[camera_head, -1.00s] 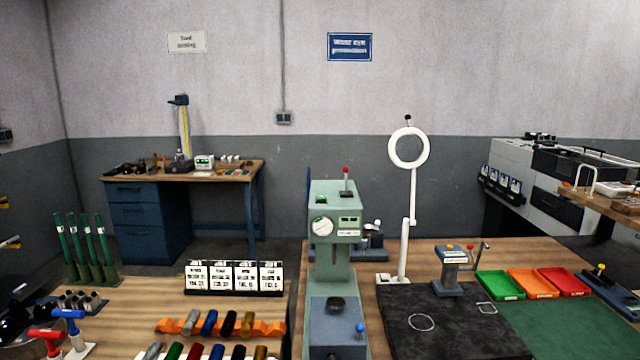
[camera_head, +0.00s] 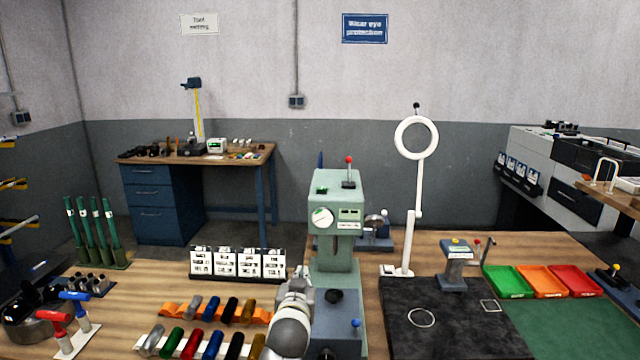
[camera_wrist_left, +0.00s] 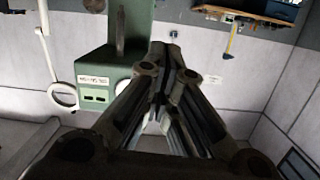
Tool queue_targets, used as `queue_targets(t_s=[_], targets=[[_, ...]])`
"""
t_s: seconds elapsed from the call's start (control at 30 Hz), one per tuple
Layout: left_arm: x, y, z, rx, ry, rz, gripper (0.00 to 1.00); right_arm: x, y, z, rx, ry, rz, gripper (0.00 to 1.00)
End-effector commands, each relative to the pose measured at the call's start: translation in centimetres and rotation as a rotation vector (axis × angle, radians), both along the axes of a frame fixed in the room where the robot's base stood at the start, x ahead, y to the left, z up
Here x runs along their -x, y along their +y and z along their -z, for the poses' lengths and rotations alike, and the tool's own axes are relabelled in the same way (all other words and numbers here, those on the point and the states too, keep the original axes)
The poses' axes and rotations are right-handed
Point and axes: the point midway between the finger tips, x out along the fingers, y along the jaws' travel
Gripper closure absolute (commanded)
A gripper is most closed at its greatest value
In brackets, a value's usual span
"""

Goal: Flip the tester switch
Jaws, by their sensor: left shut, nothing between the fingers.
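The green tester (camera_head: 335,250) stands at the middle of the bench in the head view, with a white dial and a label on its head. A toggle with a red ball tip (camera_head: 348,160) stands upright on top of the head, beside a small green button (camera_head: 322,190). My left gripper (camera_head: 302,273) is just left of the tester's column, below the head, and looks small and partly merged with the arm. In the left wrist view the shut, empty fingers (camera_wrist_left: 165,55) are beside the tester head (camera_wrist_left: 105,85), apart from it. The toggle is not visible there. My right gripper is not in view.
A white ring lamp (camera_head: 416,137) stands right of the tester. A rack of coloured cylinders (camera_head: 215,312) and white cards (camera_head: 238,263) lie left of the arm. Green, orange and red trays (camera_head: 545,282) are at the right. The space above the tester is clear.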

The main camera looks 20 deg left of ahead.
Motion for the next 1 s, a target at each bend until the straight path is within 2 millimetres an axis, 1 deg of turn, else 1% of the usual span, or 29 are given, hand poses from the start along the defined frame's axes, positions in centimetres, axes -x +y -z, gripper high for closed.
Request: queue_targets(t_s=[0.03,0.07,0.1,0.17,0.2,0.3,0.4,0.5,0.57,1.0], targets=[[-1.6,-0.2,-3.2,-0.002,-0.063,-0.002,1.00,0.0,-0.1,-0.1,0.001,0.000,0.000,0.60],[-2.3,-0.2,-4.8,-0.003,-0.098,-0.004,1.00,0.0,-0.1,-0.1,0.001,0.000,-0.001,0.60],[-3.2,-0.3,-6.9,-0.006,-0.141,-0.006,1.00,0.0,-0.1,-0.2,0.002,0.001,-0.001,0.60],[-4.3,-0.5,-9.8,-0.012,-0.201,-0.006,1.00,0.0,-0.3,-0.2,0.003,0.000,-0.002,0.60],[-4.9,-0.7,-11.7,-0.014,-0.237,-0.005,1.00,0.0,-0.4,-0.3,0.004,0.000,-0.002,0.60],[-6.1,-1.0,-15.5,-0.021,-0.314,-0.002,1.00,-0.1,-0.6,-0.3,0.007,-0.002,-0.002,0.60],[-6.7,-1.3,-18.2,-0.026,-0.367,0.002,1.00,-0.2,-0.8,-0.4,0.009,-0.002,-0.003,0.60],[-7.0,-1.5,-19.8,-0.028,-0.397,0.005,1.00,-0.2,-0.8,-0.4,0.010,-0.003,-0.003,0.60],[-7.1,-1.6,-20.2,-0.029,-0.406,0.007,1.00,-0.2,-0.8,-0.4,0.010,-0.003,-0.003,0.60],[-7.1,-1.7,-20.5,-0.031,-0.408,0.006,1.00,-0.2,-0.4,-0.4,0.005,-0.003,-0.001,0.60]])
